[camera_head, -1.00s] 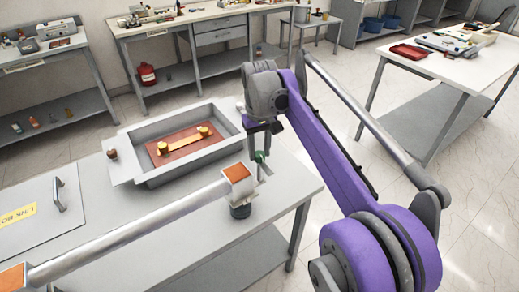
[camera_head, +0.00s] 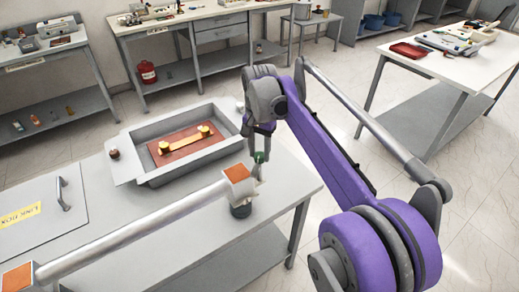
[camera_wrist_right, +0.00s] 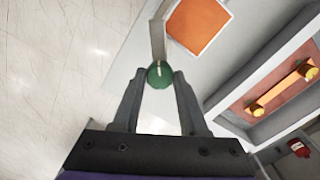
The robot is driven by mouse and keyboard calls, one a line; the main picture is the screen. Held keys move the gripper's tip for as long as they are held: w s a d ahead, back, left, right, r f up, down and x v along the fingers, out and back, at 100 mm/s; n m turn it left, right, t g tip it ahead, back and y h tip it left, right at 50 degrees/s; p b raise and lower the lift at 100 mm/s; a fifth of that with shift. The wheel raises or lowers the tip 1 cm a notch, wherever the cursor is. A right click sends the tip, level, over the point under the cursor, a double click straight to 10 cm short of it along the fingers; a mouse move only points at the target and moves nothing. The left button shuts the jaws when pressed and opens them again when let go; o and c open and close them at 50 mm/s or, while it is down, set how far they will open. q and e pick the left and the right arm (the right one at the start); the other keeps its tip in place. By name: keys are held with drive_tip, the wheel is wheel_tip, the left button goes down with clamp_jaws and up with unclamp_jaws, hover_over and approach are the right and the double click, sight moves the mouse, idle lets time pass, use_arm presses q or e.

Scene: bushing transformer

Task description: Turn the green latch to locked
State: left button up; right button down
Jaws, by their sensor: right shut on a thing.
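The green latch (camera_head: 260,157) is a round green knob at the right edge of the grey workbench, beside the orange-faced end (camera_head: 239,174) of a long grey bar. In the right wrist view the latch (camera_wrist_right: 160,74) sits between my right fingertips, with a thin pale strip running up from it. My right gripper (camera_wrist_right: 160,79) is shut on the latch from both sides; in the head view the gripper (camera_head: 262,140) comes down on it from above. My left gripper is in neither view.
An open grey box (camera_head: 160,176) with a copper-coloured plate (camera_head: 180,151) and a yellow link stands behind the bar. A grey lid (camera_head: 62,228) with a handle lies at left. The floor right of the bench is clear.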

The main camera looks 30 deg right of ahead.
sight(259, 155)
drive_tip(key=m, duration=0.3)
drive_tip(key=shift+m, duration=0.3)
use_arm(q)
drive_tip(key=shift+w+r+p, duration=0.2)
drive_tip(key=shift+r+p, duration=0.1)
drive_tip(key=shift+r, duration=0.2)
use_arm(e)
drive_tip(key=shift+m, duration=1.9)
drive_tip(key=shift+c, duration=2.2)
unclamp_jaws()
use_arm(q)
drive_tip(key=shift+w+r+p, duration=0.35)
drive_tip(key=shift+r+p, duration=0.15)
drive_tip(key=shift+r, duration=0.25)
use_arm(e)
wheel_tip(259, 155, up, 11)
